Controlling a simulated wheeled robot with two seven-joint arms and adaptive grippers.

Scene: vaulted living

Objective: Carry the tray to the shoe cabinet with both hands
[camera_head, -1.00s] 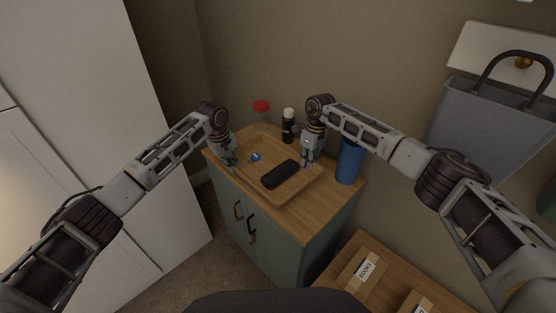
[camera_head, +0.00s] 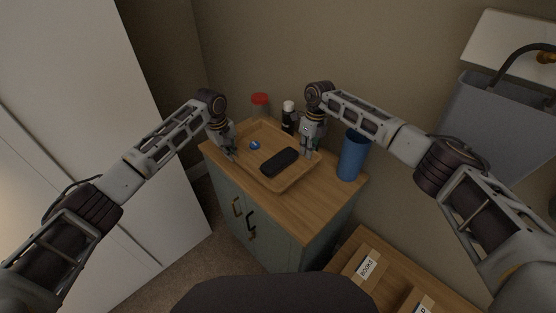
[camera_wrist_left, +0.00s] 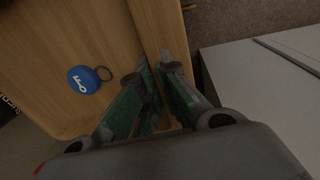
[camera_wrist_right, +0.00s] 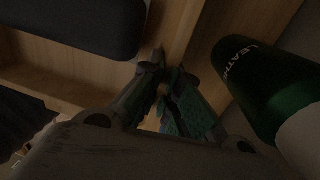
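The wooden tray (camera_head: 279,186) is over the wooden top of a grey-green cabinet (camera_head: 304,228); whether it touches the top I cannot tell. It holds a dark oblong case (camera_head: 279,162) and a round blue key tag (camera_head: 254,145), which also shows with its ring in the left wrist view (camera_wrist_left: 83,80). My left gripper (camera_head: 230,156) is shut on the tray's left wall, seen between its fingers in the left wrist view (camera_wrist_left: 152,30). My right gripper (camera_head: 308,155) is shut on the opposite wall (camera_wrist_right: 178,28); its fingertips are dim.
A blue cup (camera_head: 352,156) stands right of the tray. A red-capped jar (camera_head: 260,103) and a dark white-capped bottle (camera_head: 288,118) stand behind it. A wooden surface with labelled boxes (camera_head: 368,264) is lower front right. A grey bag (camera_head: 500,125) hangs at right; white cupboards (camera_head: 80,90) fill the left.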

